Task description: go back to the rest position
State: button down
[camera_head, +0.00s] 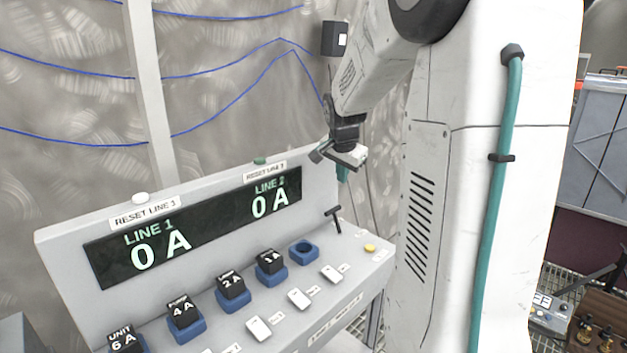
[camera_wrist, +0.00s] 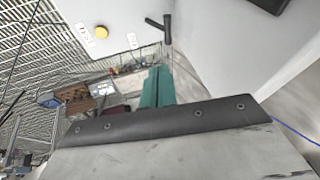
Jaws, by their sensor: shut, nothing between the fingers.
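My gripper (camera_head: 343,172) is in the head view, above the right end of the grey control panel (camera_head: 215,277). It is shut and holds nothing. Its teal fingers (camera_wrist: 157,87) show pressed together in the wrist view. A black T-shaped lever (camera_head: 335,217) stands on the panel below the gripper, apart from it. The lever also shows in the wrist view (camera_wrist: 166,30), near the top, beside a yellow button (camera_wrist: 101,32). My arm is bent, reaching down beside my white column.
The panel has a display (camera_head: 200,225) reading 0 A for both lines. Labelled black blocks sit in blue sockets; one blue socket (camera_head: 304,252) at the right is empty. White switches (camera_head: 299,298) line the front. A grey cabinet (camera_head: 594,150) stands at the far right.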

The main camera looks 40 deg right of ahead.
jog(key=shift+r, duration=0.1)
jog(key=s+a+n+g+y, duration=0.1)
jog(key=s+a+n, duration=0.7)
jog(key=a, duration=0.8)
jog(key=s+a+n+y, duration=0.2)
jog(key=s+a+n, duration=0.6)
jog(key=s+a, duration=0.7)
jog(key=shift+s+a+r+g+y, duration=0.3)
jog(key=shift+a+r+g, duration=0.15)
jog(key=shift+a, duration=0.45)
